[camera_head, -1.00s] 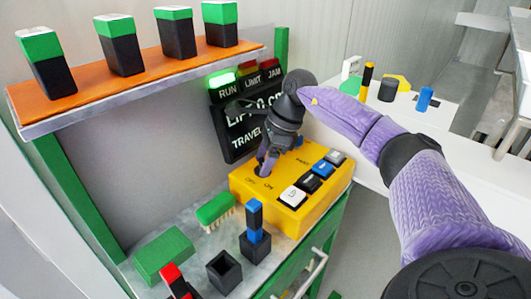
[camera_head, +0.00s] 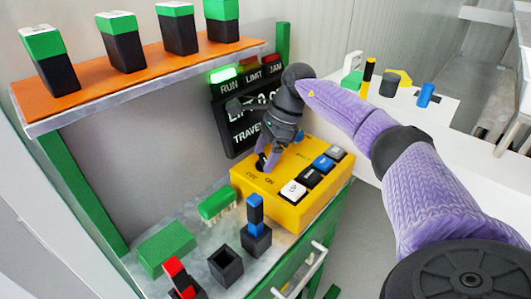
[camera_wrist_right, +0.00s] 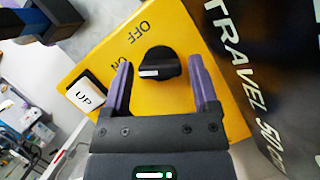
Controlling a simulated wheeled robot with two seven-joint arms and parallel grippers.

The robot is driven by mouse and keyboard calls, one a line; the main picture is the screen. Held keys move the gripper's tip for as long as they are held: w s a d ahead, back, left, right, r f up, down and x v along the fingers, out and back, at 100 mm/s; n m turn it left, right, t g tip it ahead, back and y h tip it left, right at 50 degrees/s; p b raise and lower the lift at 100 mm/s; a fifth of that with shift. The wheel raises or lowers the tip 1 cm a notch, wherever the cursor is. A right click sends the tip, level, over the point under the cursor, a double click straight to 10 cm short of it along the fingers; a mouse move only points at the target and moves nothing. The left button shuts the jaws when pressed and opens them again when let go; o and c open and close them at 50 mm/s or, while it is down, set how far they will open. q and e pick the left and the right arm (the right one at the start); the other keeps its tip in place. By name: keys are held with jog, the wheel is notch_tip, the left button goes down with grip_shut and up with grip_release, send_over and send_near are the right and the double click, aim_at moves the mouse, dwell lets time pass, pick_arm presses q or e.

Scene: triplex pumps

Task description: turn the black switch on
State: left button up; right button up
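The black switch (camera_wrist_right: 158,67) is a round knob on the yellow control box (camera_head: 290,210). In the right wrist view, its white mark is on the left side, toward the ON label, with OFF above it. My right gripper (camera_wrist_right: 159,80) is open, with one purple finger on each side of the knob and a visible gap to both. In the head view, my right gripper (camera_head: 268,163) reaches down to the box's back left part and partly hides the knob. My left gripper is not in view.
White, black, blue and grey buttons (camera_head: 322,166) line the box's right side. A black display panel (camera_head: 235,140) with a lit green RUN lamp (camera_head: 222,75) stands behind. A green brush (camera_head: 217,203) and black holders (camera_head: 226,266) are in front. An orange shelf (camera_head: 90,87) is at upper left.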

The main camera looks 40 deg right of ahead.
jog(key=shift+o, duration=0.8)
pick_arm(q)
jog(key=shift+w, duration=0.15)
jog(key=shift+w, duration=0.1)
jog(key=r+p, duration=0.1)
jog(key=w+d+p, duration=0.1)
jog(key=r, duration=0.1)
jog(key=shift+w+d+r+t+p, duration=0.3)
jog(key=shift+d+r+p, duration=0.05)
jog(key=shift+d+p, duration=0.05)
pick_arm(e)
jog(key=v, duration=1)
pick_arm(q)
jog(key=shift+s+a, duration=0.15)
pick_arm(e)
jog(key=shift+f, duration=0.1)
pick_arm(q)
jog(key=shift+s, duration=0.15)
pick_arm(e)
jog(key=shift+s, duration=0.1)
